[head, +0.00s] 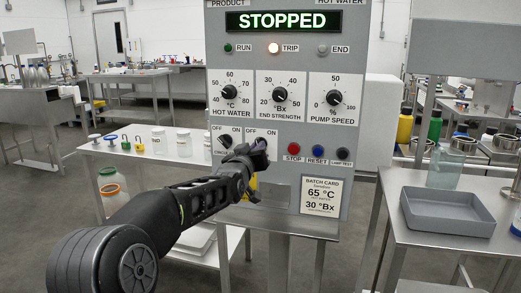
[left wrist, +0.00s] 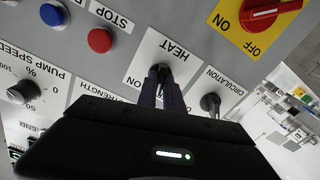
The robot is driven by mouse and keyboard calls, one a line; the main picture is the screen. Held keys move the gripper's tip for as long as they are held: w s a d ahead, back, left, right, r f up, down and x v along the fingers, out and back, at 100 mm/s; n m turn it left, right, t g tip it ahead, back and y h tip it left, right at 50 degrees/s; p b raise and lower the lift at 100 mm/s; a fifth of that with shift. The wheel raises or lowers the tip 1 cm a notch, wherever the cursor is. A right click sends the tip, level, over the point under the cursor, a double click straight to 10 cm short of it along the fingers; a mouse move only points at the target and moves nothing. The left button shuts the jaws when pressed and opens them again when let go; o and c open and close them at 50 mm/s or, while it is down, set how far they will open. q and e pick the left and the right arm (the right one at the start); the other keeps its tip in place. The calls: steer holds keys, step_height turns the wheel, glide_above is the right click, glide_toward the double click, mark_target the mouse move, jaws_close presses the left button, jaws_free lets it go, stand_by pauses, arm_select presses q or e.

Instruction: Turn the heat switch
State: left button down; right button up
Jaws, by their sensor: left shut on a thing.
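The grey control panel (head: 300,115) stands in front of me with its display reading STOPPED. The heat switch plate (left wrist: 140,62) shows in the left wrist view, and its black knob is between my left gripper's fingers (left wrist: 163,82), mostly hidden by them. My left gripper (head: 259,152) is shut on that knob. In the head view the gripper covers the heat switch, so I cannot tell its exact angle; only part of its OFF/ON plate (head: 262,133) shows. The circulation switch (head: 225,141) sits just to the left, and also shows in the left wrist view (left wrist: 210,102).
Red stop (head: 294,149), blue reset (head: 318,151) and lamp test buttons are right of my gripper. A red-on-yellow rotary switch (left wrist: 265,12) is close below the heat switch. A grey tray (head: 447,211) sits on the right table.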

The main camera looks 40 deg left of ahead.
arm_select(q)
steer(key=shift+f, duration=0.1)
steer(key=shift+n+b, duration=1)
steer(key=shift+b, duration=0.15)
